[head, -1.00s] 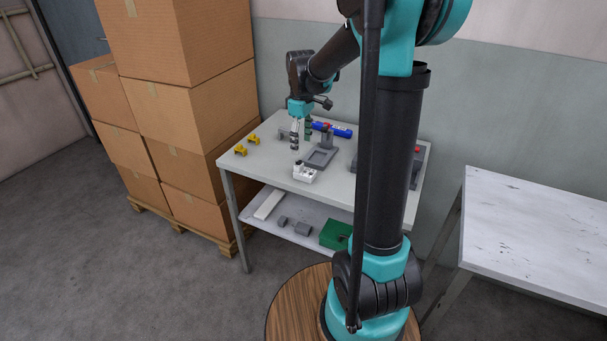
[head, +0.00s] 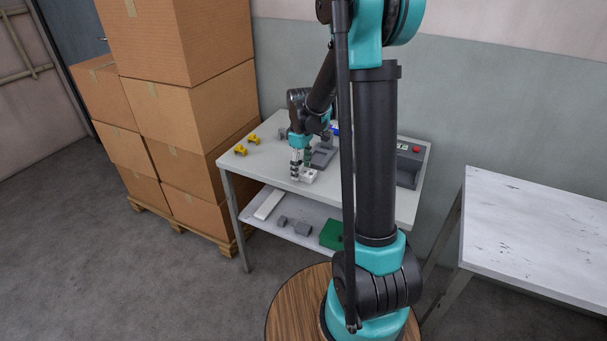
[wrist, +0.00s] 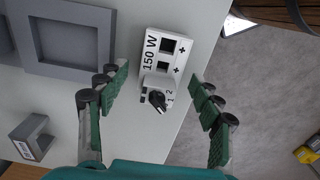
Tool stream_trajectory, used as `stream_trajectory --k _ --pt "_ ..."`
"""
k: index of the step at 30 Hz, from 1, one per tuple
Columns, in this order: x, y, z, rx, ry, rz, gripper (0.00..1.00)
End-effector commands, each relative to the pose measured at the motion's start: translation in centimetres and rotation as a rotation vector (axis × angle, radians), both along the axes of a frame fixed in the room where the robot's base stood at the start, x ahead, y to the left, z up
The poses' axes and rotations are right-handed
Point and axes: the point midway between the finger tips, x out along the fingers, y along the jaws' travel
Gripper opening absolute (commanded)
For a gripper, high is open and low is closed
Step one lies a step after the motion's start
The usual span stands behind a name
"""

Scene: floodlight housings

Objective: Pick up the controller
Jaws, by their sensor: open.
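The controller, a small white box (wrist: 165,60) marked "150 W" with a black knob and square sockets, lies on the grey table near its front edge. It also shows in the head view (head: 308,175), partly covered by my gripper. My gripper (wrist: 158,88) is open, with one green-padded finger on each side of the controller in the wrist view. Neither finger visibly touches it. In the head view my gripper (head: 301,176) is low over the table at the controller.
A grey recessed tray (wrist: 70,68) and a small grey bracket (wrist: 27,137) are beside the controller. Yellow parts (head: 240,150) sit at the table's left. A grey box with a red button (head: 409,165) stands right. Stacked cartons (head: 200,110) stand left of the table.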

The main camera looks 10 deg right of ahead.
Motion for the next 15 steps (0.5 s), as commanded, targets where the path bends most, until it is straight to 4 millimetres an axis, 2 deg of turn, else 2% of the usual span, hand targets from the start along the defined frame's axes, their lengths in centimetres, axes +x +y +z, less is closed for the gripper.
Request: stream_trajectory --k 4,15 --pt "0.01 -0.01 0.03 0.000 0.000 0.000 0.64" --pt "0.02 -0.01 0.05 0.000 0.000 0.000 0.18"
